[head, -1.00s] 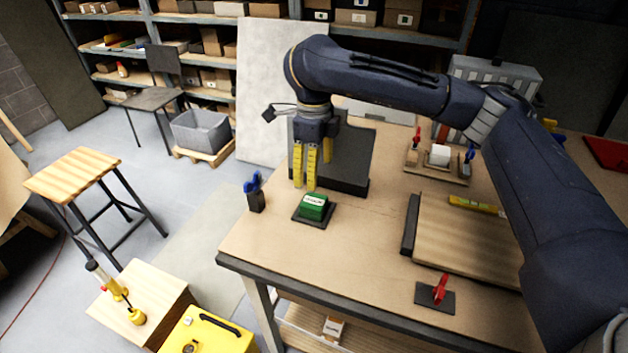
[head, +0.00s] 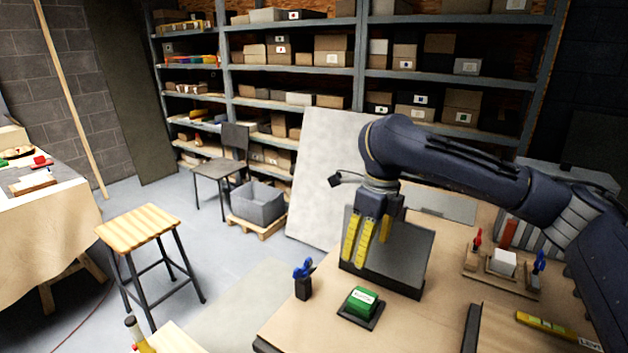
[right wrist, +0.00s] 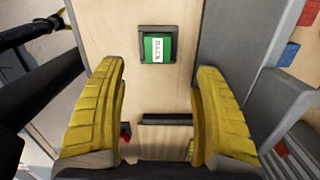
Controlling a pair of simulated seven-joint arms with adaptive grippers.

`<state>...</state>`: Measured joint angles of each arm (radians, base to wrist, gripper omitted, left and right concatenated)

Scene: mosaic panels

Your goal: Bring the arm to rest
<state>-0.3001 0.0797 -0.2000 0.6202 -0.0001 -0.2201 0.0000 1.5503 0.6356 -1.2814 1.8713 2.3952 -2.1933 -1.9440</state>
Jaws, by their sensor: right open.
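My right arm reaches in from the right in the head view. Its gripper (head: 362,258) has yellow fingers and points down above the wooden worktable (head: 310,325). In the right wrist view the two fingers (right wrist: 160,110) stand wide apart with nothing between them. A green block (head: 362,301) with a white label sits in a small black holder on the table, just below and in front of the fingertips in the head view. The block also shows ahead of the fingers in the right wrist view (right wrist: 158,47), apart from them.
A wooden tool holder (head: 475,262) and a yellow level (head: 545,325) lie to the right. A stool (head: 140,223) stands on the floor.

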